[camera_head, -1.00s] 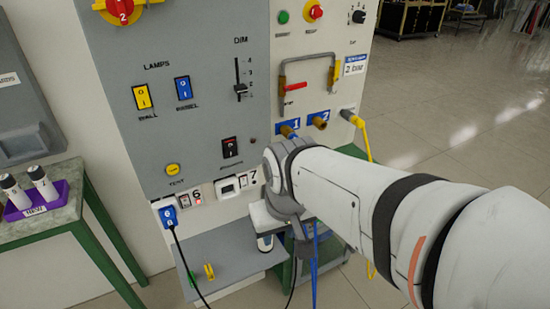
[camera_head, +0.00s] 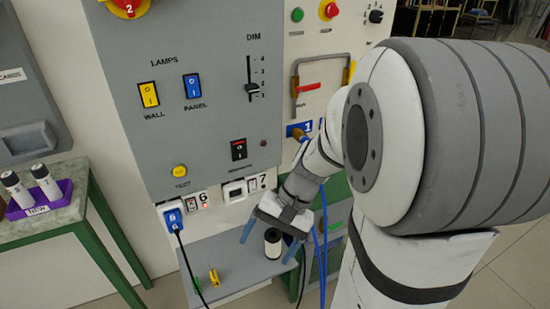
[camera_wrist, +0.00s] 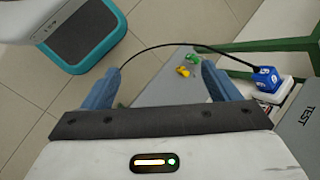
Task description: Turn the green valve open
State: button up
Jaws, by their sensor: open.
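I cannot make out a green valve in either view. A bent pipe (camera_head: 296,84) with a red lever (camera_head: 309,87) is on the pale panel in the head view, partly hidden by my arm. My gripper (camera_head: 270,240) is open, with its blue fingers spread above the grey shelf (camera_head: 240,262). A black cylinder with a white lower part (camera_head: 272,246) shows between the fingers in the head view; I cannot tell their depth relation. The wrist view shows my gripper (camera_wrist: 160,84) open and empty.
Small green (camera_head: 196,283) and yellow (camera_head: 214,277) pieces lie on the shelf. A blue plug (camera_head: 172,217) trails a black cable. A blue hose (camera_head: 322,250) hangs beside my gripper. A green-framed table (camera_head: 65,218) with a purple tray stands left.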

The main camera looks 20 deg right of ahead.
jog(key=shift+o, duration=0.8)
jog(key=w+d+f+m+t+y+b, duration=0.1)
jog(key=w+d+f+m+t+y, duration=0.1)
jog(key=w+f+m+y, duration=0.3)
jog(key=shift+w+d+f+m+t+y, duration=0.3)
jog(key=shift+w+d+f+m, duration=0.15)
jog(key=shift+d+m, duration=0.3)
jog(key=m+t+h+b, duration=0.4)
jog(key=m+t+h, duration=0.6)
jog(key=m+t, duration=0.95)
send_near(335, 226)
notch_tip(335, 226, up, 2)
jog(key=w+m+g, duration=0.1)
jog(key=m+g, duration=0.1)
jog(key=g, duration=0.1)
jog(key=w, duration=0.7)
jog(key=shift+w+a+r, duration=0.25)
jog(key=shift+a, duration=0.1)
jog(key=c, duration=1)
